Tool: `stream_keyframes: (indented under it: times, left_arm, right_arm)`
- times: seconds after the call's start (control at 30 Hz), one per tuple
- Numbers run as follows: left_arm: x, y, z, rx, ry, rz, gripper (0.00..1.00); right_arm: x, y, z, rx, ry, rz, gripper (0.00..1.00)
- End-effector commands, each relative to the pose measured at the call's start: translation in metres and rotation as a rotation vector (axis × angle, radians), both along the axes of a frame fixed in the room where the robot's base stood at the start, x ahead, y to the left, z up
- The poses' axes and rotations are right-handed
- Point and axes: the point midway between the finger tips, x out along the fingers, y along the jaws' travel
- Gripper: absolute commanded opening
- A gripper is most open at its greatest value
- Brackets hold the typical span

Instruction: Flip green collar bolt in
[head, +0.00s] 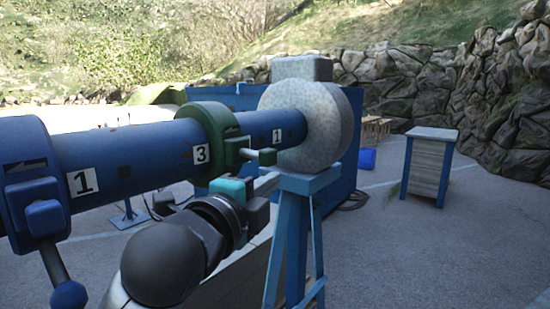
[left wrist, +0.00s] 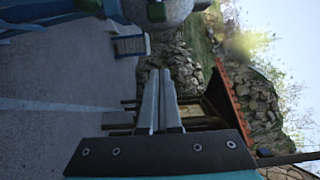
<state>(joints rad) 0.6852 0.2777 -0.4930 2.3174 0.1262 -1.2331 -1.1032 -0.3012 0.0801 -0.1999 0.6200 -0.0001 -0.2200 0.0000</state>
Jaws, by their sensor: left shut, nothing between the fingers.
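The green collar (head: 222,138) is around the blue shaft (head: 140,156), beside the label 3. Its bolt (head: 252,153) sticks out to the right with a dark green knob (head: 267,157) at the end. My left gripper (head: 272,181) is shut and empty, just below the knob; I cannot tell whether it touches it. In the left wrist view the shut fingers (left wrist: 160,101) point up the picture. A green end piece (left wrist: 156,11), probably the knob, shows at the top edge ahead of them. My right gripper is not in view.
A blue collar (head: 40,190) with a blue-knobbed handle (head: 67,293) is on the shaft at left. A round grey drum end (head: 318,128) stands at the shaft's far end, above a blue trestle (head: 291,245). A slatted box (head: 428,168) stands right, with open pavement around it.

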Motion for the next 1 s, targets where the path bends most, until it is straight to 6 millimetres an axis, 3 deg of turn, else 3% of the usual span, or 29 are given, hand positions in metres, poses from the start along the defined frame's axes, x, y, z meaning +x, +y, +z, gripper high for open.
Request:
stream_keyframes:
  times: [0.47,1.0]
  left_arm:
    - [0.009,-0.003,0.0,-0.003,0.001,0.0,0.0]
    - [0.076,-0.031,0.001,-0.004,0.003,0.0,0.0]
  right_arm:
    - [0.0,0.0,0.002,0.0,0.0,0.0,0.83]
    - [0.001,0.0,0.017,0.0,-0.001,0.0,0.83]
